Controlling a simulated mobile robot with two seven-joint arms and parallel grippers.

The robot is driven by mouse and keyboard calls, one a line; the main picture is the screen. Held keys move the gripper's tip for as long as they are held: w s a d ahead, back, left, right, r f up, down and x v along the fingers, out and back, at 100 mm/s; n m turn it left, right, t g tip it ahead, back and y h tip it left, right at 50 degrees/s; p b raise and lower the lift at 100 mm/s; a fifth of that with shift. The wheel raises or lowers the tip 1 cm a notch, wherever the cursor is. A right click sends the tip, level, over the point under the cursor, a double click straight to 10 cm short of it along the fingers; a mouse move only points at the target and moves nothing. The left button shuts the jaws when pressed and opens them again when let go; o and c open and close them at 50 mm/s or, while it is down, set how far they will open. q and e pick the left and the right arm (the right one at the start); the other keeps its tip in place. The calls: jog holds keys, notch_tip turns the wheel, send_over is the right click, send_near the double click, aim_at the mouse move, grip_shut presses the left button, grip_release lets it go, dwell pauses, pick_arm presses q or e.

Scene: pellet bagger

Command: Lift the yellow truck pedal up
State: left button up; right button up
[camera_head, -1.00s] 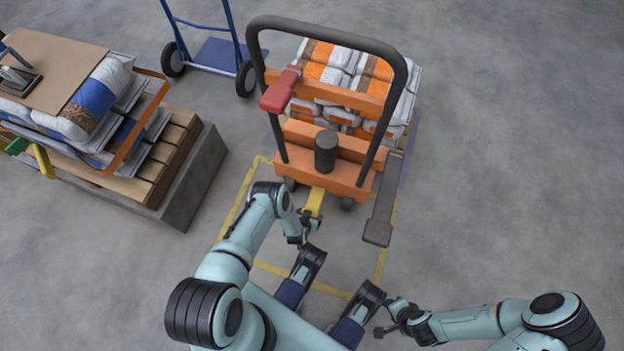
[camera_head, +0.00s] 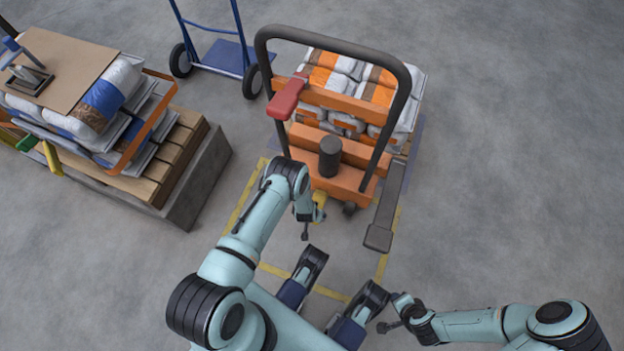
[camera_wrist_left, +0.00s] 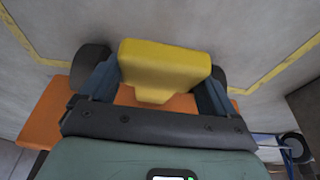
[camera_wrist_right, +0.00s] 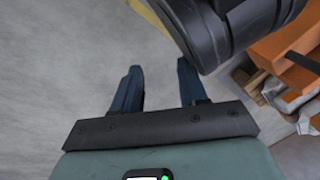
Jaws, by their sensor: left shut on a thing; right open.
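The yellow pedal (camera_head: 319,199) is low on the near side of the orange pallet truck (camera_head: 340,185), partly hidden by my left arm in the head view. In the left wrist view the pedal (camera_wrist_left: 165,65) is a broad yellow block between the two fingers. My left gripper (camera_head: 311,212) is shut on it. My right gripper (camera_head: 385,326) is open and empty, low in the head view and well away from the truck. The right wrist view shows its fingers (camera_wrist_right: 158,88) spread over bare floor.
The truck has a dark loop handle (camera_head: 333,36), a red lever (camera_head: 286,97) and a dark grey bar (camera_head: 386,208) on its right. Orange-and-white bags (camera_head: 345,75) are stacked behind. A bag pallet (camera_head: 168,165) stands left, a blue hand truck (camera_head: 222,55) behind. Floor at right is clear.

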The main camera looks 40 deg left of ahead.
pick_arm(q)
jog(key=shift+w+r, duration=0.15)
jog(key=shift+w, duration=0.1)
jog(key=o, duration=1.2)
jog(key=shift+s, duration=0.1)
pick_arm(e)
jog(key=shift+r, duration=0.1)
pick_arm(q)
jog(key=p+v, duration=0.1)
jog(key=v, duration=0.2)
jog(key=shift+r+p, duration=0.25)
jog(key=shift+p, duration=0.1)
jog(key=p+v, duration=0.3)
jog(key=v, duration=0.6)
jog(key=shift+s+r+p, duration=0.15)
jog(key=shift+r+p, duration=0.2)
jog(key=shift+r, duration=0.05)
pick_arm(e)
jog(key=s+a+r+y, duration=0.1)
jog(key=s+a+r, duration=0.2)
jog(key=r, duration=0.4)
jog(key=shift+a+n+g, duration=0.3)
pick_arm(q)
jog(key=shift+s, duration=0.1)
pick_arm(e)
jog(key=shift+f, duration=0.1)
